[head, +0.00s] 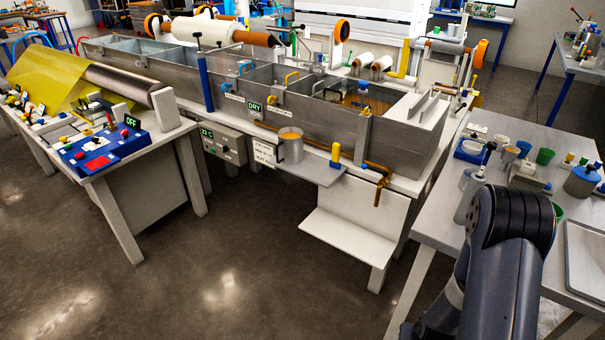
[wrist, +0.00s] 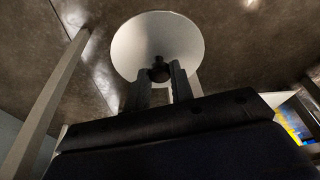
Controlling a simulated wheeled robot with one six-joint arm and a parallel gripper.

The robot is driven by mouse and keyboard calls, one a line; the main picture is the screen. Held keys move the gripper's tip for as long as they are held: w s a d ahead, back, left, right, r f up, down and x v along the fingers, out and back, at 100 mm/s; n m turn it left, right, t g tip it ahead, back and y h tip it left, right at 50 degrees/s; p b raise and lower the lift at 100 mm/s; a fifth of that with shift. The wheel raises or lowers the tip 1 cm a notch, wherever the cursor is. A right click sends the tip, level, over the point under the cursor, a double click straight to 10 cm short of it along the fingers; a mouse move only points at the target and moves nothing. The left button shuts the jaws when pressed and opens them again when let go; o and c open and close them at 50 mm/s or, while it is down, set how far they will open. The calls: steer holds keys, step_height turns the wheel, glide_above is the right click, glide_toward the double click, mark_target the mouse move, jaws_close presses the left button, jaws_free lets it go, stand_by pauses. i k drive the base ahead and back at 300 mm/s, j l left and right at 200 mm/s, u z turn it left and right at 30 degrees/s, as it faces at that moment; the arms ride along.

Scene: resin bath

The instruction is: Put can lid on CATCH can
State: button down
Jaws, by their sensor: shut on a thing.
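My gripper (wrist: 160,80) is shut on the dark knob of a round, pale can lid (wrist: 158,38) in the wrist view. The lid is held out beyond the fingertips, above the dark floor. In the head view the gripper and lid are hidden; only my arm shows at the lower right. An open grey can (head: 290,150) with amber liquid at its top stands on a small shelf at the front of the bath in the head view. It appears to be the CATCH can, but its lettering is not legible.
The metal bath (head: 340,122) runs behind the can. A copper-coloured pipe (head: 379,192) with a tap hangs right of the can, and a yellow-topped item (head: 335,153) stands near it. A side table (head: 440,215) with cups is at right. Floor in front is clear.

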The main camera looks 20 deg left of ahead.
mark_target(290, 134)
steer(key=i+j+u, duration=0.3)
steer(key=i+j, duration=0.3)
steer(key=i+j+u, duration=0.35)
steer(key=i, duration=0.3)
steer(key=i+j, duration=0.3)
steer(key=i, duration=0.05)
